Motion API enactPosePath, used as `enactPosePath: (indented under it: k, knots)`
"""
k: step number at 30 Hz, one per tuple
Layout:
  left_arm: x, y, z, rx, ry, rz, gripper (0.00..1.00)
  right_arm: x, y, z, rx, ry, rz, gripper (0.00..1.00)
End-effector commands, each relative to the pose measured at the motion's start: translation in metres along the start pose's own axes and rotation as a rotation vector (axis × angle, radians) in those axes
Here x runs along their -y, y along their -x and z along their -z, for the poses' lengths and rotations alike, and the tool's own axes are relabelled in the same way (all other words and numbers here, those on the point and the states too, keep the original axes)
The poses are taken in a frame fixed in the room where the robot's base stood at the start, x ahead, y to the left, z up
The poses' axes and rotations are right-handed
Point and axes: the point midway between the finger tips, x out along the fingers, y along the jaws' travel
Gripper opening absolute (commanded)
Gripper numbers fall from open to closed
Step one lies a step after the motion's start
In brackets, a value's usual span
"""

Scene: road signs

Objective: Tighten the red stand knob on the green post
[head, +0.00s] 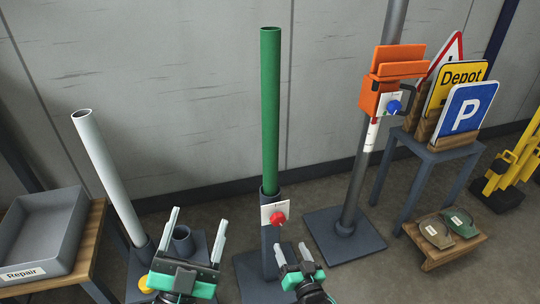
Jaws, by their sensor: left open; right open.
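The green post (270,110) stands upright in a dark stand in the middle of the head view. The red knob (278,219) sits on a white plate (267,211) on the front of that stand. My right gripper (291,252) is open and empty, just below the red knob and apart from it in the picture. My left gripper (195,232) is open and empty to the left, in front of the stand that holds the tilted white post (104,165). Part of the stands' bases is hidden behind my grippers.
A grey bin labelled Repair (40,235) is on a wooden table at left. A grey post (366,150) with an orange box (388,85) and blue knob (394,107) stands right. Signs (467,108) rest on a small table. A grey wall closes off the back.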

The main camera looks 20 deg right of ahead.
Motion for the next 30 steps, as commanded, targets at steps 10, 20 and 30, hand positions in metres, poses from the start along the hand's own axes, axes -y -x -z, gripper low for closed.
enactPosePath:
  k: [10,20,30]
  knots:
    - [-0.088,-0.072,-0.029,0.058,-0.511,-0.293,0.68,0.0,0.0,0.0,0.0,0.0,0.0,0.65]
    - [-0.147,-0.119,-0.059,0.049,-1.111,-0.555,0.68,0.0,0.0,0.0,0.0,0.0,0.0,0.65]
    - [-0.163,-0.16,-0.094,0.036,-1.82,-0.775,0.68,0.0,0.0,0.0,0.0,0.0,0.0,0.65]
